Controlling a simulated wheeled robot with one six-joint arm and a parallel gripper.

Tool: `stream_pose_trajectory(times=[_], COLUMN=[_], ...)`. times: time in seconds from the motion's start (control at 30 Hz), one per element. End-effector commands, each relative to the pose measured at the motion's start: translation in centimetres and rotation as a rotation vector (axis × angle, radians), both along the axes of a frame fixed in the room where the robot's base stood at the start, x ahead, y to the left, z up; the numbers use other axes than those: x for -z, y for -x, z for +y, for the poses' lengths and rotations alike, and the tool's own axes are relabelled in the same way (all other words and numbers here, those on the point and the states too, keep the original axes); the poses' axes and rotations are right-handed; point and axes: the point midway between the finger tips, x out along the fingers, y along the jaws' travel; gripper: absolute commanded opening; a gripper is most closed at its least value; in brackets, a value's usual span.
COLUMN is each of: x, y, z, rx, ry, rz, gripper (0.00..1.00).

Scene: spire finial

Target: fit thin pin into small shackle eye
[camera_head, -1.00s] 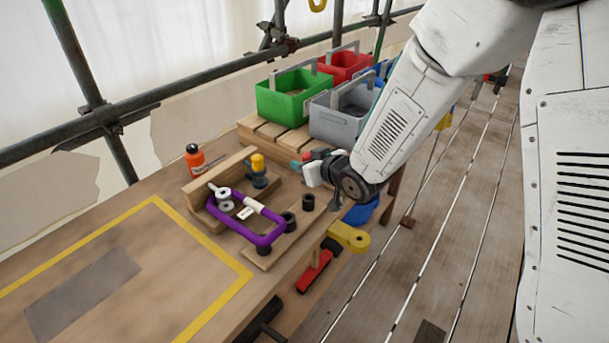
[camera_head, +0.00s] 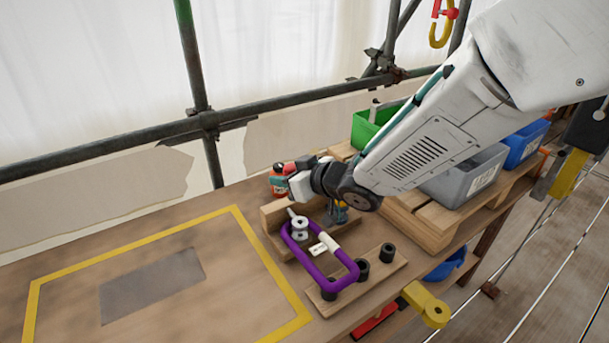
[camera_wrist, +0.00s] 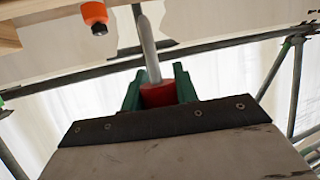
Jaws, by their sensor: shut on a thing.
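The thin pin (camera_wrist: 148,48) has a grey metal shank and a red head. In the wrist view, my gripper (camera_wrist: 158,90) has its green fingers shut on the red head, and the shank points away from the palm. A small grey shackle (camera_head: 299,229) sits at the far left end of a purple link (camera_head: 331,268), on the wooden fixture. In the head view my gripper is above and behind the shackle, clearly apart from it. The fingers and pin are mostly hidden there. I cannot make out the eye's opening.
An orange bottle (camera_head: 278,183) stands behind the fixture. A blue-grey fitting (camera_head: 338,213) is partly hidden beneath my arm. Several black sockets stand on a wooden strip (camera_head: 375,283) at the right. Green, grey and blue bins (camera_head: 462,180) stand beyond.

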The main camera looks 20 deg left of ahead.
Motion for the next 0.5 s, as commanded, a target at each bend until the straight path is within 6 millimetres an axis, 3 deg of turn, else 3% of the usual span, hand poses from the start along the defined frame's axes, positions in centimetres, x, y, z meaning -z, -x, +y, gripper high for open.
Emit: stream_pose_trajectory(times=[0.2, 0.5], x=[0.0, 1.6], y=[-1.1, -1.0], z=[-1.7, -1.6], rx=[0.026, 0.025], ry=[-0.001, 0.002], rz=[0.000, 0.003], gripper=[0.06, 0.06])
